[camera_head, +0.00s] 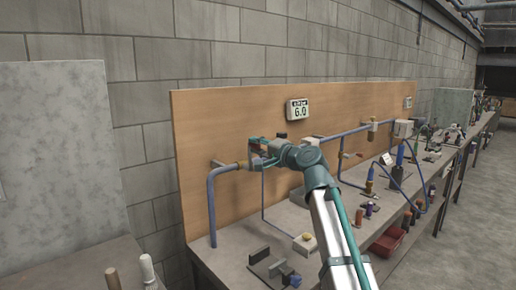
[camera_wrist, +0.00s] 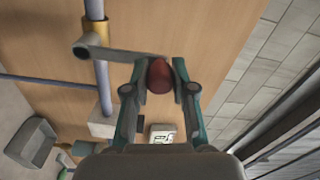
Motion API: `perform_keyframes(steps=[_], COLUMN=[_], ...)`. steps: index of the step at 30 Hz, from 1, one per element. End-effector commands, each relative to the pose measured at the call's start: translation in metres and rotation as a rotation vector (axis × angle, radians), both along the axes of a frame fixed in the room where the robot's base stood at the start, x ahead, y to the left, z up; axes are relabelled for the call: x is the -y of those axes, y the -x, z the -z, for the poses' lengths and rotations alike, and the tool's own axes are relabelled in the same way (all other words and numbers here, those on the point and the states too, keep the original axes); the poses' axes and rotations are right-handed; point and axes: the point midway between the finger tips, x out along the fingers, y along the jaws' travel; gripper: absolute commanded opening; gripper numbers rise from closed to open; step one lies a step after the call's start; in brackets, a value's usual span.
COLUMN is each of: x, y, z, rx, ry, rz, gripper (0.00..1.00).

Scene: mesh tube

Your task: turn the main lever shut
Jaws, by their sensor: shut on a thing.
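The main lever (camera_wrist: 120,53) is a grey bar in the wrist view. It comes off a brass valve body (camera_wrist: 96,28) on a blue pipe (camera_wrist: 103,88) and lies roughly across that pipe. Its dark red knob (camera_wrist: 159,77) sits between the fingers of my gripper (camera_wrist: 160,68), which is shut on it. In the head view my gripper (camera_head: 259,149) is at the pipe near the wooden board, beside the brass fitting (camera_head: 243,165). My gripper mostly hides the lever there.
A display (camera_head: 298,110) reading 6.0 hangs on the wooden board (camera_head: 225,120) above the pipe. The bench (camera_head: 225,262) below carries a grey block fixture (camera_head: 268,262) and a white box (camera_head: 305,244). More pipes and fittings crowd the right.

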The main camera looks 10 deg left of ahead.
Motion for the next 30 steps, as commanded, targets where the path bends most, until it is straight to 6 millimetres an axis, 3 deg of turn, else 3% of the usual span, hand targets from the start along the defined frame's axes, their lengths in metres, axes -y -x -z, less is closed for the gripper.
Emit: perform_keyframes(steps=[6,7,11,23,30], x=[0.000,0.000,0.000,0.004,0.031], y=[0.001,0.001,0.001,0.004,0.024], z=[0.000,0.000,0.000,0.000,0.001], rx=[0.000,0.000,0.000,0.000,0.001], ry=[0.002,0.002,0.000,0.000,-0.001], rz=[-0.002,-0.002,-0.002,0.000,0.001], gripper=[0.00,0.28,0.50,0.51,0.51])
